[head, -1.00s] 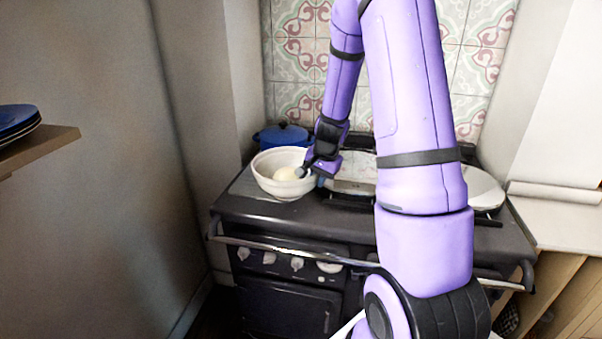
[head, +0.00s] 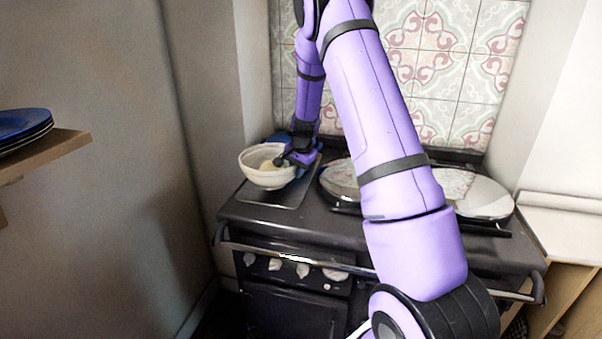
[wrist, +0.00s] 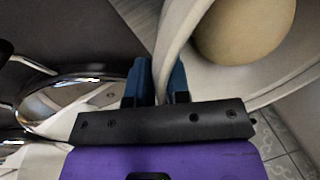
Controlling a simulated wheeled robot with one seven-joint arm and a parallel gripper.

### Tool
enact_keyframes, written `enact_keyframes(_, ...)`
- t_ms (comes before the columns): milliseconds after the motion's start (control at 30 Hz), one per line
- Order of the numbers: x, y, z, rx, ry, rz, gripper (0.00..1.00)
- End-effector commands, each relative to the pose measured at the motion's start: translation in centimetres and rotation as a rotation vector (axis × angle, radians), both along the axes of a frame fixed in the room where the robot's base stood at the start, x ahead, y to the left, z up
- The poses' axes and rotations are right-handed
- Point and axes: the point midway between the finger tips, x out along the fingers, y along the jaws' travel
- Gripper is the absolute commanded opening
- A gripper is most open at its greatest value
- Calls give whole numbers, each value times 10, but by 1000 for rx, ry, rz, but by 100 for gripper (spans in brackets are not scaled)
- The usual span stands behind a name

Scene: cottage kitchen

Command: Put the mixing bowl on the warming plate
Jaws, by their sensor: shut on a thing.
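The mixing bowl (head: 256,176) is cream-white with a pale round thing (head: 268,163) inside it. It is upright, over the left part of the flat dark warming plate (head: 285,196) at the stove's left end. I cannot tell whether its base touches the plate. My gripper (head: 284,161) is shut on the bowl's right rim. In the wrist view, the bowl's wall (wrist: 178,35) runs between the blue fingertips (wrist: 157,80), with the round thing (wrist: 240,28) beyond.
A blue pot (head: 279,138) stands behind the bowl, mostly hidden. Round shiny hob lids (head: 486,198) are to the right on the stove. The wall is close on the left, with blue plates (head: 22,124) on a shelf (head: 45,150). A rail (head: 290,258) runs along the stove front.

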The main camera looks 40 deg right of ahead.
Motion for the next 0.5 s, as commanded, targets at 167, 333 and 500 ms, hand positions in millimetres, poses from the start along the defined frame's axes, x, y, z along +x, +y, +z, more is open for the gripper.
enact_keyframes(167, 1, 0, -10, 0, -3, 0, 0)
enact_keyframes(333, 1, -1, -28, 0, -4, -2, 0)
enact_keyframes(500, 1, 0, -32, -2, -6, 0, 0)
